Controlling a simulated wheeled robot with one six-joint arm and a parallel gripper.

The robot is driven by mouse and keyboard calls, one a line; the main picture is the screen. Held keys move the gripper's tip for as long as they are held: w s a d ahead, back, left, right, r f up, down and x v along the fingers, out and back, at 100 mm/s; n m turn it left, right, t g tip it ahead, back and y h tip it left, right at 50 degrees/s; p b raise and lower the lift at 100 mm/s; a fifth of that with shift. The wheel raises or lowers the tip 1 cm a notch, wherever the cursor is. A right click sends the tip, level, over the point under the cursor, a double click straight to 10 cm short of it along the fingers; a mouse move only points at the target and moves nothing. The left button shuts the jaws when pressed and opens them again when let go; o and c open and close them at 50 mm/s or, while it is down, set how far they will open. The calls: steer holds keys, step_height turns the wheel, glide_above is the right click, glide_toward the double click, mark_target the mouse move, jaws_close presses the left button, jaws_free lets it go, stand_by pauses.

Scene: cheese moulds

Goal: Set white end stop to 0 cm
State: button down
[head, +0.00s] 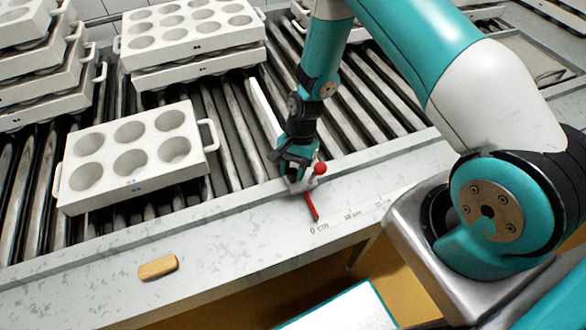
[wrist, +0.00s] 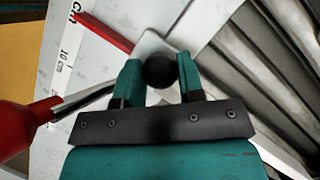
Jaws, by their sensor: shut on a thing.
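The white end stop (head: 262,112) is a long white bar lying over the rollers; part of it also shows in the wrist view (wrist: 205,22). Its red pointer (head: 311,207) reaches across the table edge, its tip close to the "0 cm" mark of the white scale (head: 350,214). In the wrist view the pointer (wrist: 103,27) ends beside the "cm" lettering. My gripper (wrist: 158,80) is shut on a round black knob (wrist: 159,70) over the stop's white plate. A lever with a red knob (head: 320,168) sticks out beside my gripper; the lever's base is hidden.
A white mould with several round cups (head: 130,186) lies on the rollers at left. More moulds are stacked behind (head: 190,30) and at far left (head: 40,85). A tan block (head: 158,267) lies on the front ledge. The rollers just left of the stop are clear.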

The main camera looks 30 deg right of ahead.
steer(key=shift+w+a+r, duration=0.1)
steer(key=shift+w+a, duration=0.05)
steer(key=shift+a, duration=0.1)
steer(key=c, duration=1)
jaws_free()
steer(key=shift+a, duration=0.1)
steer(key=shift+c, duration=0.2)
steer(key=b+v, duration=0.3)
steer(key=v, duration=1.4)
steer(key=shift+r, duration=0.2)
